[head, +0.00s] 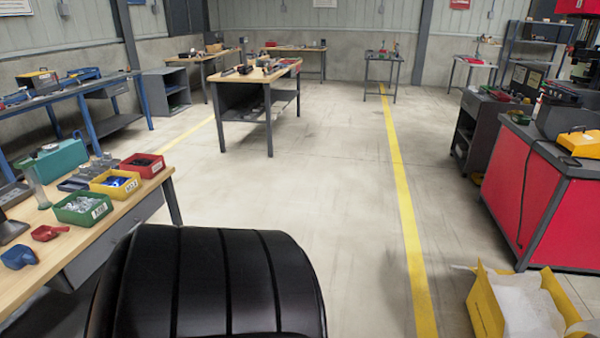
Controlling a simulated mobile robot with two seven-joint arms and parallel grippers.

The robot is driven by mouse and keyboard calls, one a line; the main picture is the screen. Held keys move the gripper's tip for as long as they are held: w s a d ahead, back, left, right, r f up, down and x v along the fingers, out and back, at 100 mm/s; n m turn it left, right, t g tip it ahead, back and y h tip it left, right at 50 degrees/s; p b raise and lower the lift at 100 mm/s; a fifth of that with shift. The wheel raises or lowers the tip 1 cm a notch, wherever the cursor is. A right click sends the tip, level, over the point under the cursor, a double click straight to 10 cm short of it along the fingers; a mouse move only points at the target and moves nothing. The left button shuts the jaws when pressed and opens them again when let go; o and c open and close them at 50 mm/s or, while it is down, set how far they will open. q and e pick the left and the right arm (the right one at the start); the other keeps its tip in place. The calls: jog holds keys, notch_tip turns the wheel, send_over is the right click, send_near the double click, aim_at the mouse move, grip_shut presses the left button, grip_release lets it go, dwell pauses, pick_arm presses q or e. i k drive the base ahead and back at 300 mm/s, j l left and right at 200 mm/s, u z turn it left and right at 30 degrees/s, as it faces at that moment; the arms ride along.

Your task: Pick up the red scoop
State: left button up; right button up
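The red scoop (50,232) lies on the wooden workbench (95,238) at the left of the head view, near the bench's front part. A blue scoop (18,256) lies just in front of it and to its left, apart from it. Neither of my grippers shows in this view, so the scoop has no gripper at it.
Behind the scoop stand a green bin (83,207), a yellow bin (116,183) and a red bin (142,165), with a teal box (60,160) further back. Open floor (330,190) lies ahead. A yellow open carton (488,305) is at the lower right, below a red workbench (530,195).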

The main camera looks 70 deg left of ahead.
aim_at(44, 232)
jog(key=u, duration=3)
